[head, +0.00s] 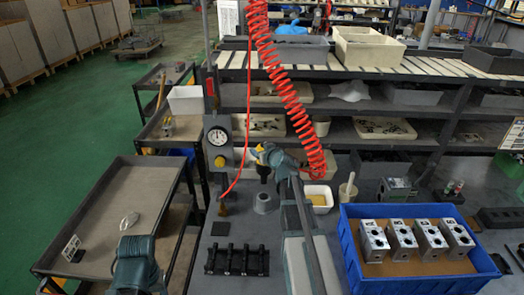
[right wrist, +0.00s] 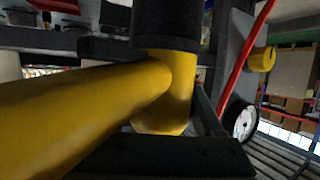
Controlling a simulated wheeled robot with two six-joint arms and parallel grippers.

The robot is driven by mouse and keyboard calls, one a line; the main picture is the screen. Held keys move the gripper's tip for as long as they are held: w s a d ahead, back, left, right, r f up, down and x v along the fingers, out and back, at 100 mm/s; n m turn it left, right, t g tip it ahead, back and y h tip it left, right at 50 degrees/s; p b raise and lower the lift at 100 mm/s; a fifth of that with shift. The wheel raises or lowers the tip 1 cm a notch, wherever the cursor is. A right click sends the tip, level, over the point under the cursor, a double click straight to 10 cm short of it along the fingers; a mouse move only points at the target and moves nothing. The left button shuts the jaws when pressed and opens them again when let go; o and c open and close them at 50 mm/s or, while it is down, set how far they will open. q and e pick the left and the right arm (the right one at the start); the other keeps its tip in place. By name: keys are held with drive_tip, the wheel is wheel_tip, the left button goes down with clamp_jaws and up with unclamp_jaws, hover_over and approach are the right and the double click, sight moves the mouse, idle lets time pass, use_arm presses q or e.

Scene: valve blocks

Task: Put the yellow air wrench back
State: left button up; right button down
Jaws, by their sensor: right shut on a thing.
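The yellow air wrench (right wrist: 100,105) fills much of the right wrist view, with a thick yellow handle and a black upper part. In the head view a little of its yellow (head: 257,148) and a dark end pointing down show at my right gripper (head: 266,156). My right gripper is shut on the wrench and holds it above the bench, over a grey cone-shaped holder (head: 264,203). Contact between wrench and holder cannot be made out. My left arm shows at the lower left; its gripper is not visible.
A red coiled hose (head: 285,85) hangs beside the right gripper. A post with a gauge (head: 217,136) stands to its left. A blue crate (head: 350,255) with metal valve blocks (head: 401,238) is at right. A black rack (head: 237,260) lies in front; a grey trolley (head: 95,215) is at left.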

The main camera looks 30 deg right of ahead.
use_arm(q)
drive_tip(key=shift+f+b, duration=0.45)
drive_tip(key=shift+f, duration=0.45)
use_arm(e)
drive_tip(key=shift+f, duration=0.85)
use_arm(q)
drive_tip(key=shift+f+b, duration=2.4)
use_arm(e)
drive_tip(key=shift+f, duration=2.4)
use_arm(q)
wheel_tip(320, 180, down, 7)
drive_tip(key=b, duration=0.7)
use_arm(e)
drive_tip(key=shift+f, duration=3.45)
drive_tip(key=shift+s, duration=0.1)
unclamp_jaws()
drive_tip(key=shift+a, duration=0.1)
use_arm(q)
wheel_tip(320, 180, up, 6)
drive_tip(key=p, duration=0.5)
drive_tip(key=shift+f, duration=0.25)
use_arm(e)
drive_tip(key=v, duration=1.4)
